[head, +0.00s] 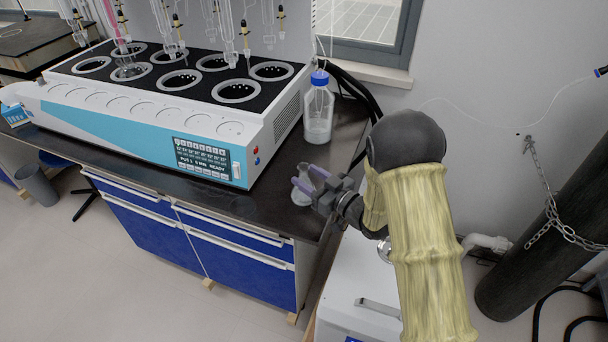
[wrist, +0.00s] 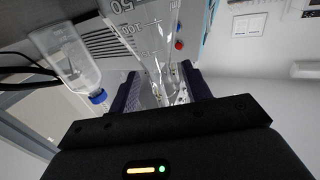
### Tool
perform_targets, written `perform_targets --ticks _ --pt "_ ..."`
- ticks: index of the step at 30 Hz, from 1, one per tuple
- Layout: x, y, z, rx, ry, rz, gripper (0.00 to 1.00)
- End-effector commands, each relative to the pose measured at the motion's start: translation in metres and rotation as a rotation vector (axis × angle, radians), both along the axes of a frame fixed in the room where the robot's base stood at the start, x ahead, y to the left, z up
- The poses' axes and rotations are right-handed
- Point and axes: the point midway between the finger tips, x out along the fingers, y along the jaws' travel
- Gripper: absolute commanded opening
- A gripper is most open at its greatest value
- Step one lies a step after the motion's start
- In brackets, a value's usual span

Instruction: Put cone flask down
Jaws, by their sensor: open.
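The cone flask (head: 301,190) is clear glass and stands upright near the front right corner of the dark bench top (head: 240,203). In the wrist view the flask (wrist: 150,42) shows its printed volume marks, with its neck between my fingers. My gripper (head: 308,180) is at the flask's neck, reaching in from the right, and its jaws are open around it. In the wrist view the gripper's fingers (wrist: 162,92) lie on both sides of the neck. Whether a finger still touches the glass cannot be told.
The white and blue distiller (head: 170,115) fills the bench to the left, with glassware above it. A clear bottle with a blue cap (head: 318,112) stands behind the flask. The bench's right edge is close to the flask. A dark cylinder (head: 545,235) with a chain stands at the right.

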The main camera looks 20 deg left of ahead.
Motion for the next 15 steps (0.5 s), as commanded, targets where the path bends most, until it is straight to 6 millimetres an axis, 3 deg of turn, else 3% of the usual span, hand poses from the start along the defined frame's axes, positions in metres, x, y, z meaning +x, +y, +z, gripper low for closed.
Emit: perform_targets --ticks 9,15 --pt "-0.028 -0.057 -0.001 -0.001 0.002 -0.004 0.48" --pt "-0.041 -0.083 -0.001 0.0 0.001 -0.003 0.48"
